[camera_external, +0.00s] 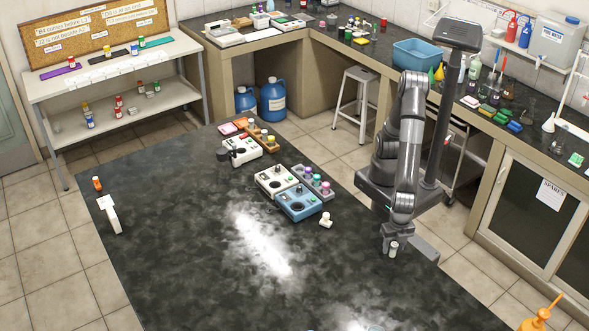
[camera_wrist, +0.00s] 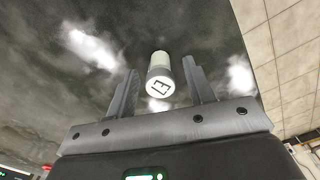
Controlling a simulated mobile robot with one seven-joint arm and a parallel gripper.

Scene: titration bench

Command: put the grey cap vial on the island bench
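A small vial with a grey cap (camera_wrist: 160,84) and a pale body shows in the wrist view; the cap has a dark letter-like mark. It also shows in the external view as a small pale vial (camera_external: 393,250), at the right edge of the dark island bench (camera_external: 330,270). My gripper (camera_wrist: 160,68) is open, with a finger on each side of the vial and a visible gap on both sides. In the external view my gripper (camera_external: 393,240) points down over the vial. The vial appears upright on the bench; its base is hard to make out.
A blue device (camera_external: 298,203), white devices and a grey rack (camera_external: 313,183) of coloured caps stand mid-bench. A small white item (camera_external: 326,220) lies near them. A white stand (camera_external: 109,215) is at the left edge. The bench's front and centre are clear.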

